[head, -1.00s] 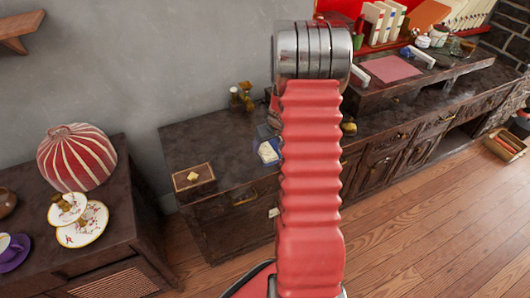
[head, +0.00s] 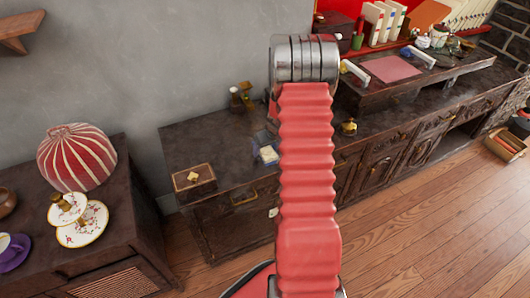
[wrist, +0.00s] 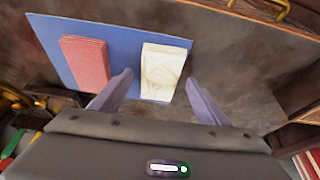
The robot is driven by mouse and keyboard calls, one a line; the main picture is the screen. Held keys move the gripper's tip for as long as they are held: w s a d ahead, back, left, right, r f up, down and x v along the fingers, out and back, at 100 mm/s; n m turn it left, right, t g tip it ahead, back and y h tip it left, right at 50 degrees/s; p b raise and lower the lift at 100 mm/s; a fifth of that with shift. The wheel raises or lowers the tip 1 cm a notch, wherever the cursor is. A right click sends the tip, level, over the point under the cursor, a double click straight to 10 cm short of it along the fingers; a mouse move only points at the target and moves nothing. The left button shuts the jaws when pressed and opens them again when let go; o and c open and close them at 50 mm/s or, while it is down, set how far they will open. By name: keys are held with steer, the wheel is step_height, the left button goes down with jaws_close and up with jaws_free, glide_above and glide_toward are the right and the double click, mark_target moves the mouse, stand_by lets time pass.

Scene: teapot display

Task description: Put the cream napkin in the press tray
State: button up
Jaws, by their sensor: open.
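In the wrist view the cream napkin (wrist: 162,68), a pale folded block with faint marks, lies on a blue mat (wrist: 117,35). My gripper (wrist: 158,84) is open and empty, its two fingers at the near end of the napkin, one on each side. I cannot tell whether they reach down beside it. In the head view my gripper is hidden behind my red arm. A small pale and blue item (head: 267,154) shows beside the arm on the dark cabinet. A pink flat panel (head: 390,68) lies on a raised stand; I cannot tell if this is the press tray.
A folded red napkin (wrist: 86,63) lies left of the cream one on the mat. A wooden box (head: 194,182) and small brass-coloured pieces (head: 242,96) stand on the cabinet. White handles (head: 419,57) stand beside the pink panel. A striped red dome (head: 76,157) stands on the left cabinet.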

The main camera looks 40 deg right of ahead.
mark_target(267, 152)
steer(key=shift+c, duration=0.2)
steer(key=c, duration=1.2)
steer(key=shift+r, duration=0.15)
step_height(267, 152, up, 10)
steer(key=shift+f, duration=0.15)
stand_by(0.4)
